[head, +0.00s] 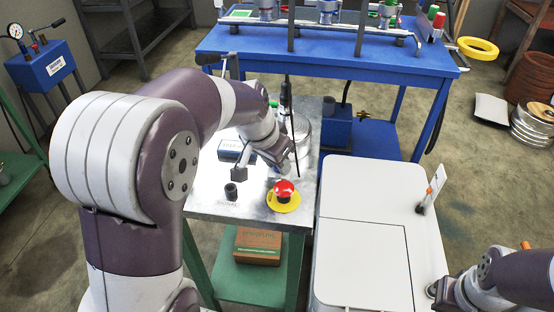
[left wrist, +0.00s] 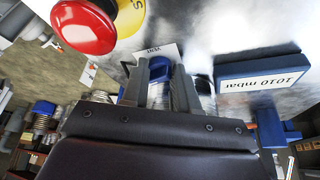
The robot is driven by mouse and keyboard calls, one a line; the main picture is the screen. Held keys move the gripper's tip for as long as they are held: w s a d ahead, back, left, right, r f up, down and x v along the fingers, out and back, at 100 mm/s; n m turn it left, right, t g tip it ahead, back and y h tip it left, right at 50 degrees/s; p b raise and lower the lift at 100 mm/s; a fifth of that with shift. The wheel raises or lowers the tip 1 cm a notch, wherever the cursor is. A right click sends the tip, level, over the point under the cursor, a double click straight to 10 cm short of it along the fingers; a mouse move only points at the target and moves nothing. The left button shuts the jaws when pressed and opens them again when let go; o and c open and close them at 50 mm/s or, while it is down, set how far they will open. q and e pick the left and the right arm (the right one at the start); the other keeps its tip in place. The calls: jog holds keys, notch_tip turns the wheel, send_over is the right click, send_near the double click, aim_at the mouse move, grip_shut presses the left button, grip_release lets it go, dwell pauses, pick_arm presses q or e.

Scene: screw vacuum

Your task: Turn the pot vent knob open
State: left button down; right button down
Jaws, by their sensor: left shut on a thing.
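The pot vent knob (left wrist: 160,68) is blue and stands beside a VENT label (left wrist: 150,50) on the metal bench top. My left gripper (left wrist: 161,82) has its two dark fingers on either side of this knob and is shut on it. In the head view my left gripper reaches down onto the bench between the pressure display and the red button; the knob is hidden there by the gripper. Part of my right arm shows at the lower right of the head view, but its gripper is not seen.
A red stop button (head: 284,188) on a yellow disc stands close to my left gripper. A blue display (left wrist: 262,82) reading 1010 mbar is on its other side. A black knob (head: 231,191) stands in front. A white cabinet (head: 365,235) is to the right.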

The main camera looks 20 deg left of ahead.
dwell(0.4)
pick_arm(q)
jog(key=c, duration=0.9)
grip_release()
jog(key=shift+o, duration=0.2)
jog(key=p+v, duration=0.3)
jog(key=v, duration=0.9)
jog(key=shift+r, duration=0.3)
jog(key=shift+s, duration=0.1)
